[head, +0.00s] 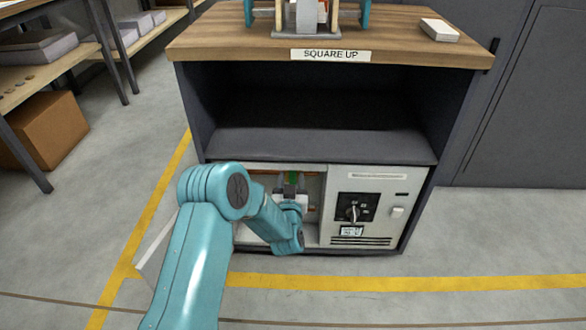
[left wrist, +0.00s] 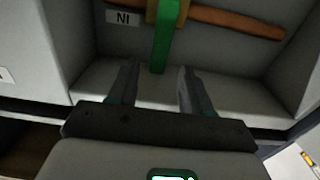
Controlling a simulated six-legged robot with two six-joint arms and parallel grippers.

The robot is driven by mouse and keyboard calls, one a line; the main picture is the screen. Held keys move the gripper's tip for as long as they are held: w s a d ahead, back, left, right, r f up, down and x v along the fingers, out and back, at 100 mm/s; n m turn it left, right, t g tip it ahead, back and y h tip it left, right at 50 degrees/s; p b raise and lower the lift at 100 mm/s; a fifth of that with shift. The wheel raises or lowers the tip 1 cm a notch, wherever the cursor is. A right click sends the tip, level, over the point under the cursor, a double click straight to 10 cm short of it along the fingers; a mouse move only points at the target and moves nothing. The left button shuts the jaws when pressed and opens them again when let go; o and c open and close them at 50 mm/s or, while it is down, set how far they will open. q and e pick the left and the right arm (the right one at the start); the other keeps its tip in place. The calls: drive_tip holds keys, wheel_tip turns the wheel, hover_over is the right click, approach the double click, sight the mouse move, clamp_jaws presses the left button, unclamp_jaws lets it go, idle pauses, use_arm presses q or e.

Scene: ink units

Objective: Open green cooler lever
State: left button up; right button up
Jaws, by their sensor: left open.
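The green lever (head: 290,181) is inside the open left compartment of the pale unit (head: 325,236) at the bottom of the cabinet. In the left wrist view the lever (left wrist: 163,45) hangs down from a brass-coloured block on a copper pipe (left wrist: 235,23). My left gripper (head: 291,195) reaches into the compartment. In the left wrist view its two fingers (left wrist: 156,88) are apart, with nothing between them. The lever's lower end shows just beyond the fingertips, between them in the picture; I cannot tell the exact gap. My right gripper is not in view.
A label reading "NI" (left wrist: 123,17) is on the compartment's back wall. The compartment's side walls stand close on both sides. A white door (head: 155,243) stands open at the left. A control panel with a black dial (head: 353,209) is at the right. The shelf above is empty.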

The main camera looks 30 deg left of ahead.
sight(293, 172)
use_arm(q)
drive_tip(key=x, duration=0.5)
drive_tip(key=shift+w+b, duration=0.25)
drive_tip(key=shift+b, duration=0.15)
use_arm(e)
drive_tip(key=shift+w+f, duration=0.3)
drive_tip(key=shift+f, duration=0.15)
use_arm(q)
clamp_jaws()
